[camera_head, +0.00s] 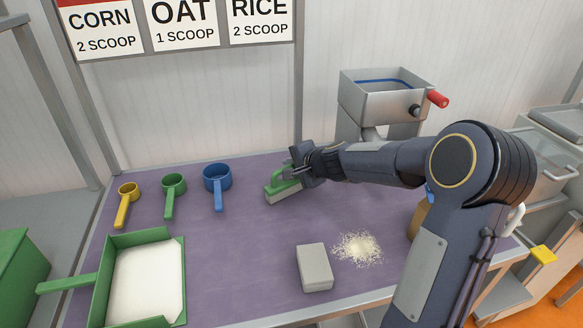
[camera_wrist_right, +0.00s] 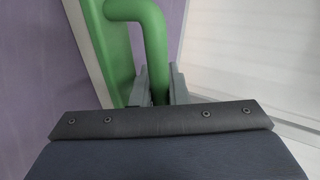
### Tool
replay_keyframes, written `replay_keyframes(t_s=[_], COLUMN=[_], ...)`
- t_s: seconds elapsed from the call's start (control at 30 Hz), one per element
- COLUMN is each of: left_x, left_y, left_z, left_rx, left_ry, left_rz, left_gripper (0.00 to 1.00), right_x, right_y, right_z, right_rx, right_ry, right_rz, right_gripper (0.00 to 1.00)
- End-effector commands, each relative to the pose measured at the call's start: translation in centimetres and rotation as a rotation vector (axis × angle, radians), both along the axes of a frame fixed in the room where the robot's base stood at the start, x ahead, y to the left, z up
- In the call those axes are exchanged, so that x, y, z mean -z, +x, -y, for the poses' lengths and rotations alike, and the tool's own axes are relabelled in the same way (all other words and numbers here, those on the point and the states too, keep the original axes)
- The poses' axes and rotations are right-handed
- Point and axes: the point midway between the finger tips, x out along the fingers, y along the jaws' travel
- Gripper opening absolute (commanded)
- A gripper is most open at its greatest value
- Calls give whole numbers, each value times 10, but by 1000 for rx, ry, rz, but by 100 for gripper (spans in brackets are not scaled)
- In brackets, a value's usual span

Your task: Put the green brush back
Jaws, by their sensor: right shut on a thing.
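The green brush (camera_head: 283,189) has a green handle and back with pale grey bristles below. It is at the back middle of the purple table in the head view, with its bristles at or close to the tabletop; I cannot tell if they touch. My right gripper (camera_head: 298,170) is shut on the brush's handle. In the right wrist view the green handle (camera_wrist_right: 152,35) passes between the two fingers (camera_wrist_right: 158,88), with the green brush back beside it. My left gripper is not in view.
Yellow (camera_head: 127,192), green (camera_head: 174,184) and blue (camera_head: 217,177) scoops stand left on the purple table (camera_head: 240,245). A grey block (camera_head: 314,268) sits beside spilled pale grains (camera_head: 357,248). A grey hopper (camera_head: 381,98) with a red-handled crank stands behind.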

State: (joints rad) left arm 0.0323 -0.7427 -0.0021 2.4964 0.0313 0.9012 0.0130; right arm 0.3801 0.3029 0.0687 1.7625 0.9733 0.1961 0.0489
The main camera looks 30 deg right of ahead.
Motion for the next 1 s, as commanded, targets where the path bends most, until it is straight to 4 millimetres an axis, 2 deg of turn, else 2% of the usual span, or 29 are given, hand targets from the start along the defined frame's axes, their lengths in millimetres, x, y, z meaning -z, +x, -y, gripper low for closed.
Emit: replay_keyframes(t_s=[0.13, 0.17, 0.3, 0.6, 0.73, 0.87, 1.0], left_x=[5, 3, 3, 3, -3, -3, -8], left_y=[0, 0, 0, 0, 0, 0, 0], left_z=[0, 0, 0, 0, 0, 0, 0], left_rx=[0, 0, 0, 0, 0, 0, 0], left_ry=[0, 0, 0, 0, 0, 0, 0], left_rz=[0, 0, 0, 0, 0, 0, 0], left_gripper=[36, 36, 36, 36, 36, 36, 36], right_x=[4, 3, 3, 5, 0, -12, -31], right_y=[0, 0, 0, -1, -2, -18, -43], right_z=[0, 0, 0, 0, 0, 3, 6], right_rx=[0, 0, 0, 0, 0, 2, 3], right_ry=[0, 0, 0, 1, 1, -1, -2], right_rz=[1, 0, 0, -4, -5, -2, 1], right_gripper=[0, 18, 36, 36, 36, 36, 36])
